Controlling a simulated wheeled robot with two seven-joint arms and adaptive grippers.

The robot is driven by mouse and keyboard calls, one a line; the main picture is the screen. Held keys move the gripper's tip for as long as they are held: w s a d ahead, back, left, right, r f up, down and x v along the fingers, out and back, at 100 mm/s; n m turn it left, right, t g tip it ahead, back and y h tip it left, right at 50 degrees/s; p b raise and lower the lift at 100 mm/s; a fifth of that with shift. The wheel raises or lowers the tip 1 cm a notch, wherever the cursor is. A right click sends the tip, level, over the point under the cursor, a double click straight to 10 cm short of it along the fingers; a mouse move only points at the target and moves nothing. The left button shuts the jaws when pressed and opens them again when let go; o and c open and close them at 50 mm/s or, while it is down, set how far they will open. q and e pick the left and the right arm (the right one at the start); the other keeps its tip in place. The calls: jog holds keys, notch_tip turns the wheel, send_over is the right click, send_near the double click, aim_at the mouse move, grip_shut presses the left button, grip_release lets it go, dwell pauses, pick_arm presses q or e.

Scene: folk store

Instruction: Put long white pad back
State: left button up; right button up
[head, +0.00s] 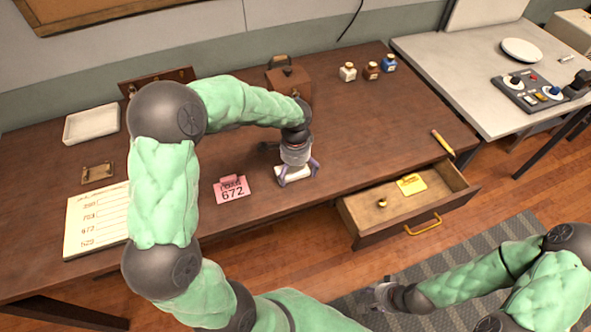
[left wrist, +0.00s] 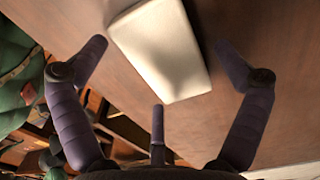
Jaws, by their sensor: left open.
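A long white pad (head: 292,175) lies on the brown desk, under my left gripper (head: 299,172). In the left wrist view, the pad (left wrist: 162,50) is a pale, smooth block between the spread purple fingers of my left gripper (left wrist: 160,70), with gaps on both sides. The left gripper is open. Its hand hides part of the pad in the head view. My right gripper (head: 382,296) is low, in front of the desk and above the grey rug; its fingers are too small and dark to read.
The desk (head: 370,130) carries a shallow white tray (head: 92,124), a pink 672 tag (head: 232,189), a number sheet (head: 95,220), a brown box (head: 290,82) and small bottles (head: 348,72). An open drawer (head: 365,212) juts out at front right, holding a yellow card (head: 411,184).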

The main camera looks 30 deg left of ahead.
aim_at(296, 172)
pick_arm(q)
notch_tip(296, 172, up, 12)
jog(key=p, duration=0.3)
dwell(0.4)
